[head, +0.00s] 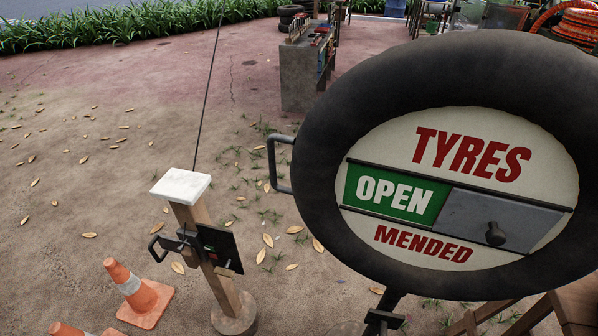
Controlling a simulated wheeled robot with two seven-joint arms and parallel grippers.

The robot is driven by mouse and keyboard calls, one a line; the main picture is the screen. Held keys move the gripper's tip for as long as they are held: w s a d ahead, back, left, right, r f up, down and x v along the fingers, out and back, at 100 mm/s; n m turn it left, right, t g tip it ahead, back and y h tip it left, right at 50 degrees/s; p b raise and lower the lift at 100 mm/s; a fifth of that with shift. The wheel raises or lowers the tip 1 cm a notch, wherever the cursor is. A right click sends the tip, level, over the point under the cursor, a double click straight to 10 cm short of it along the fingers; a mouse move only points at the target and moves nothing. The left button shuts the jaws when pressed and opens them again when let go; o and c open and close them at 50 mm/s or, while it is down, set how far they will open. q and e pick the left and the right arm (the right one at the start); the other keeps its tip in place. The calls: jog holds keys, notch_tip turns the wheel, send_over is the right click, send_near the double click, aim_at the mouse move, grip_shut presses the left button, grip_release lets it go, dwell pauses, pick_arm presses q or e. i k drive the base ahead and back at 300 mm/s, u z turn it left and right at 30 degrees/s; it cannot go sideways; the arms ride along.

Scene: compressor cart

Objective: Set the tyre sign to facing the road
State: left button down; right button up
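The tyre sign (461,142) is large and close at the right of the head view. It is a black tyre around a cream disc with red "TYRES" and "MENDED" lettering, and its lettered face is turned toward me. A green "OPEN" panel (395,194) shows beside a grey sliding plate (520,222) with a dark knob (495,234). A grey bar handle (272,165) sticks out from the tyre's left edge. The sign's dark post (383,318) shows below it. Neither of my grippers is in view.
A wooden post (200,238) with a white top and a dark box stands left of the sign. Orange cones (138,292) stand at lower left. A grey workbench (302,75) is behind. Grass (120,25) borders the road (40,10) at the back left. Leaf-strewn ground at left is open.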

aim_at(376, 158)
jog(key=z, duration=2.35)
jog(key=k, duration=1)
jog(key=u, duration=1.4)
jog(key=i, duration=0.5)
jog(key=z, duration=0.05)
